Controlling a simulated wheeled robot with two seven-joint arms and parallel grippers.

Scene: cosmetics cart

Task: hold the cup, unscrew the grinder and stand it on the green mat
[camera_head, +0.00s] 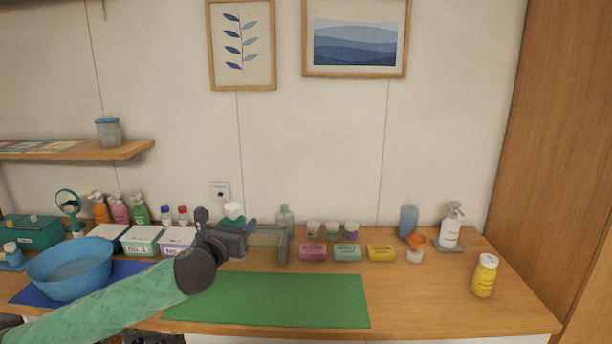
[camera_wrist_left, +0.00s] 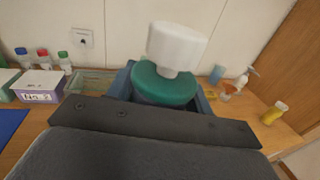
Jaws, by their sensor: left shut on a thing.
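The grinder shows as a white tapered top (camera_wrist_left: 176,48) above a teal rounded part (camera_wrist_left: 165,84). In the head view its white top (camera_head: 233,211) stands just above my left gripper (camera_head: 236,238). The left gripper is shut on the body beneath the teal part, which I take for the cup; the fingers and palm mostly hide it. The white top looks slightly tilted in the wrist view, and I cannot tell how tightly it is joined. The green mat (camera_head: 275,300) lies bare at the front of the counter, right of my left forearm. My right gripper is not in view.
A translucent tray (camera_head: 268,237) stands just right of the gripper. Behind the mat are pink (camera_head: 313,253), green (camera_head: 347,254) and yellow (camera_head: 380,252) boxes. A blue bowl (camera_head: 70,272) sits at left. A yellow bottle (camera_head: 484,276) stands at right, with free counter beside the mat.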

